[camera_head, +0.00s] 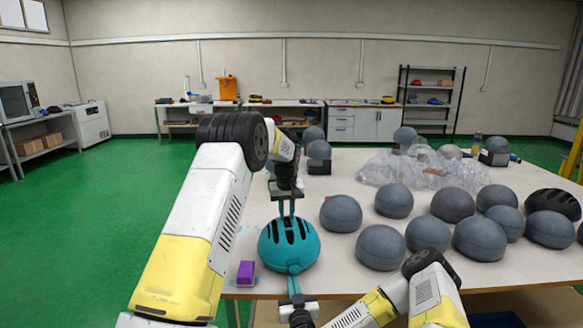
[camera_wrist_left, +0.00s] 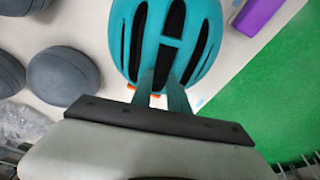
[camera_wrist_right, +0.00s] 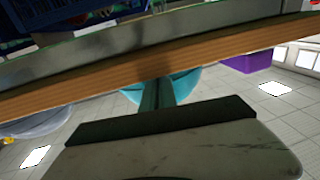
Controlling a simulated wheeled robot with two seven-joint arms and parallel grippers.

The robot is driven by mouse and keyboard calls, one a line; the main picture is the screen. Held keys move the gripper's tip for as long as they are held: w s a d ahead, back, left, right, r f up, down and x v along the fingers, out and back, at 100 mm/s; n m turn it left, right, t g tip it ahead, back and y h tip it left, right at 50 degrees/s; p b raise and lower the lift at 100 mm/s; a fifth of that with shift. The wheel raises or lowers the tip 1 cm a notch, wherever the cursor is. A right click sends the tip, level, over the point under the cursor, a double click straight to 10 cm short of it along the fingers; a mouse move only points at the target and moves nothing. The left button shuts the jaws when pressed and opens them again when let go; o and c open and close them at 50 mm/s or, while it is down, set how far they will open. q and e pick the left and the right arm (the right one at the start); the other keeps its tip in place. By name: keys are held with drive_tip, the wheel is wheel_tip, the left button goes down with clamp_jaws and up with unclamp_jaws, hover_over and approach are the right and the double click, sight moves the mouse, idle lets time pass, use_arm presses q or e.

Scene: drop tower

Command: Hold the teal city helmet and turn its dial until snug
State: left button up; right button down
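The teal city helmet (camera_head: 289,250) sits at the table's front edge, its dark vents facing up; it also shows in the left wrist view (camera_wrist_left: 170,35). My left gripper (camera_head: 287,212) comes down from above. Its fingers (camera_wrist_left: 164,90) are a little apart, with the helmet's shell at their tips. My right gripper (camera_head: 294,284) is at the helmet's near, lower side, below the table edge. In the right wrist view its fingers (camera_wrist_right: 157,92) are close together and point at the helmet (camera_wrist_right: 185,84). The dial is not distinguishable; I cannot tell whether the right fingertips touch it.
A purple block (camera_head: 245,272) lies left of the helmet. Several grey helmet-like domes (camera_head: 341,213) cover the table to the right, with a dark vented helmet (camera_head: 553,203) at the far right. Clear plastic wrap (camera_head: 420,167) lies behind them. The table edge (camera_wrist_right: 200,50) passes close to my right gripper.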

drive_tip(key=shift+a, duration=0.1)
idle(0.4)
drive_tip(key=shift+a+f, duration=0.15)
drive_tip(key=shift+f, duration=0.15)
drive_tip(key=s+d, duration=0.1)
drive_tip(key=s, duration=0.5)
drive_tip(key=shift+f, duration=0.1)
drive_tip(key=shift+w+d+r, duration=0.1)
drive_tip(key=shift+w+d, duration=0.2)
drive_tip(key=shift+w, duration=0.75)
drive_tip(key=shift+w+d+r, duration=0.15)
drive_tip(key=shift+w+d, duration=0.2)
drive_tip(key=shift+w, duration=0.75)
drive_tip(key=shift+w+d+r, duration=0.1)
drive_tip(key=shift+w+d, duration=0.2)
drive_tip(key=shift+w, duration=0.75)
drive_tip(key=shift+a+r, duration=0.15)
drive_tip(key=shift+r, duration=0.2)
